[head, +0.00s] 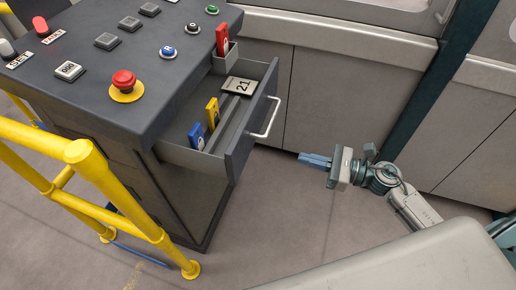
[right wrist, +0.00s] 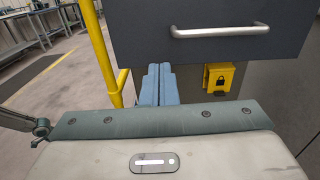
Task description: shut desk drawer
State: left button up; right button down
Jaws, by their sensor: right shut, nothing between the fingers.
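The desk drawer (head: 254,124) stands pulled out from the right side of the dark control desk (head: 112,90). Its front carries a silver bar handle (head: 268,118). In the right wrist view, the shut blue fingers (right wrist: 158,72) point toward the drawer front (right wrist: 215,45), low and left of the handle (right wrist: 220,30). My left gripper is out of view.
Yellow railing (head: 110,185) stands at the desk's near left side. Grey cabinet panels (head: 350,95) line the back. A yellow padlock box (right wrist: 218,77) shows below the drawer in the wrist view. Floor (head: 265,215) is clear between desk and my right arm.

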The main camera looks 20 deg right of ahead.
jog(key=a, duration=0.1)
jog(key=p, duration=0.5)
send_near(248, 143)
jog(key=x, duration=0.6)
jog(key=shift+s+a+r, duration=0.15)
jog(key=shift+r, duration=0.15)
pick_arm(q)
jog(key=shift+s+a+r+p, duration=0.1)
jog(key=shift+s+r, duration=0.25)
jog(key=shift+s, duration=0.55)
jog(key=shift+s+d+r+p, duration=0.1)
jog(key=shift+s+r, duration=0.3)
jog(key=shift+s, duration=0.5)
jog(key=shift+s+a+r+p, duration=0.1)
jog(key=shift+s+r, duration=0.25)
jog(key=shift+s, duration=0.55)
pick_arm(e)
jog(key=shift+w+a+f, duration=0.2)
jog(key=shift+a, duration=0.1)
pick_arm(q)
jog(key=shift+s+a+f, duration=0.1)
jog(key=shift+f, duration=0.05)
pick_arm(e)
jog(key=shift+w, duration=0.1)
